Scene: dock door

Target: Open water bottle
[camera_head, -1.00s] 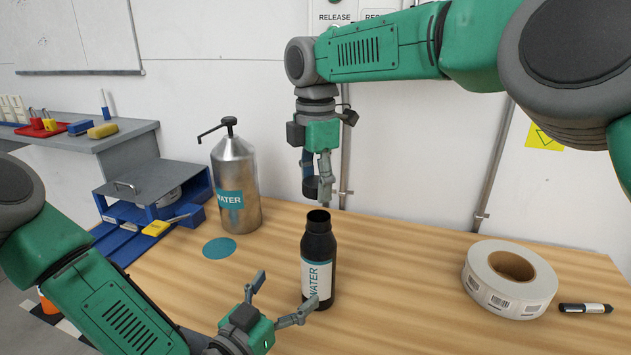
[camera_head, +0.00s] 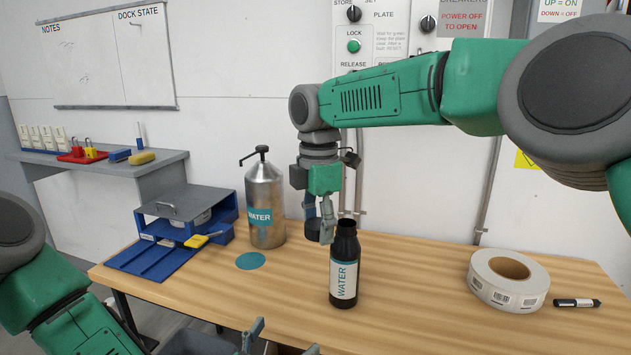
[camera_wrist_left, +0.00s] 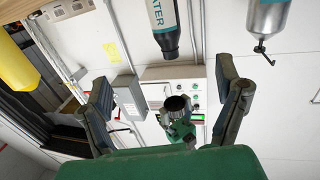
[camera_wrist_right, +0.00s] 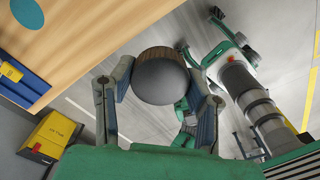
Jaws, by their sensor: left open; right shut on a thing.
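The black water bottle (camera_head: 346,285) stands upright on the wooden table, its neck open at the top. Its white label reads WATER. My right gripper (camera_head: 320,224) is shut on the dark round cap (camera_head: 312,229), held just left of the bottle's neck and apart from it. The cap (camera_wrist_right: 160,77) shows between the fingers in the right wrist view. My left gripper (camera_head: 283,340) is open and empty at the bottom edge, in front of the table and clear of the bottle. In the left wrist view the bottle (camera_wrist_left: 163,22) appears upside down beyond its spread fingers.
A steel WATER pump dispenser (camera_head: 264,205) stands behind left, with a blue disc (camera_head: 250,261) on the table before it. A label roll (camera_head: 508,281) and a black marker (camera_head: 577,303) lie at right. A blue organizer (camera_head: 185,228) sits at the back left.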

